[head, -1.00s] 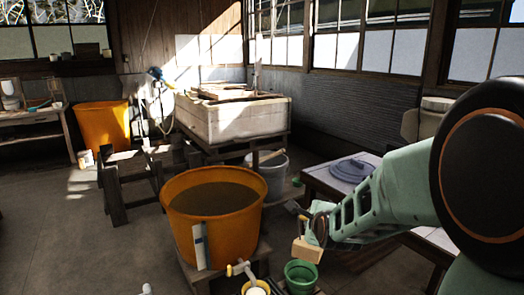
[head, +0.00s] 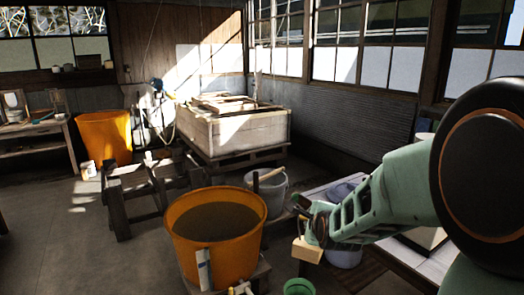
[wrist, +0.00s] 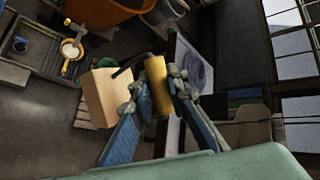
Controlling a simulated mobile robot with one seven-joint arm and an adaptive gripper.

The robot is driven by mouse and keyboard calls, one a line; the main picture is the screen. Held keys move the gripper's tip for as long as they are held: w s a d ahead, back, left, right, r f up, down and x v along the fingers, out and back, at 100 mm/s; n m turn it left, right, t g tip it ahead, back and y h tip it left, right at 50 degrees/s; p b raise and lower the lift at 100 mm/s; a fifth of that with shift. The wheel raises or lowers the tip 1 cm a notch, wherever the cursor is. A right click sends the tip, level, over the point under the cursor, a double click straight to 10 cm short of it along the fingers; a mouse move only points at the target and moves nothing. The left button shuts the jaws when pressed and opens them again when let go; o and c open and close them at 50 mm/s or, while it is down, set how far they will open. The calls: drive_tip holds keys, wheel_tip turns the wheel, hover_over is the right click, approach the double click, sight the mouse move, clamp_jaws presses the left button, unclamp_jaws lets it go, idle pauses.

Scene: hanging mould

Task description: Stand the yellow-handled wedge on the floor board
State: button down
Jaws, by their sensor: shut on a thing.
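The wedge is a pale wooden block (head: 307,250) with a yellow handle, hanging from my gripper (head: 318,222) in the head view. In the wrist view my gripper (wrist: 160,84) is shut on the yellow handle (wrist: 157,86), with one finger on each side. The wooden block (wrist: 106,97) sticks out to the left of the fingers, clear of any surface. I cannot clearly make out the floor board; the floor below the wedge is mostly cut off at the bottom of the head view.
An orange tub (head: 215,245) of dark liquid stands left of the gripper. A green pot (head: 298,287) is at the bottom edge. A grey bucket (head: 267,190) stands behind. A table (head: 440,262) lies under my arm at right. Open floor (head: 80,235) is at left.

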drive_tip(key=s+f, duration=0.3)
drive_tip(key=f, duration=0.3)
drive_tip(key=s+f, duration=0.3)
drive_tip(key=f, duration=0.4)
drive_tip(key=shift+s, duration=0.35)
drive_tip(key=shift+d, duration=0.15)
